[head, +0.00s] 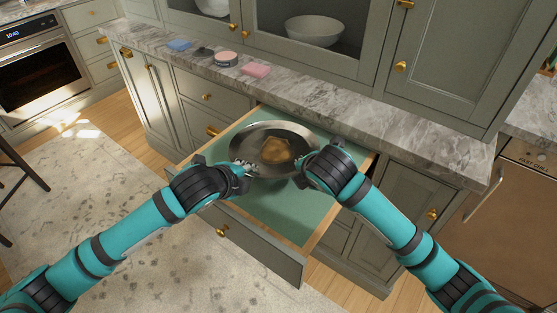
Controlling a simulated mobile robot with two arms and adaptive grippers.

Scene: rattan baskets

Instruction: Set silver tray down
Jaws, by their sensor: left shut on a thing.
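The silver tray (240,140) is round and shiny, with a brownish-gold patch in its middle that may be a reflection or something lying there. It is over the open drawer (285,215), which has a green inside; I cannot tell whether it touches the drawer bottom. My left gripper (243,170) is shut on the tray's left front rim. My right gripper (304,172) is at the tray's right rim, its fingers mostly hidden by its own wrist.
A marble counter (340,95) runs behind the drawer. On it lie a blue block (179,45), a dark item (203,52), a round pinkish container (226,59) and a pink block (256,70). A white bowl (314,30) stands in the cabinet above. The drawer's front part is clear.

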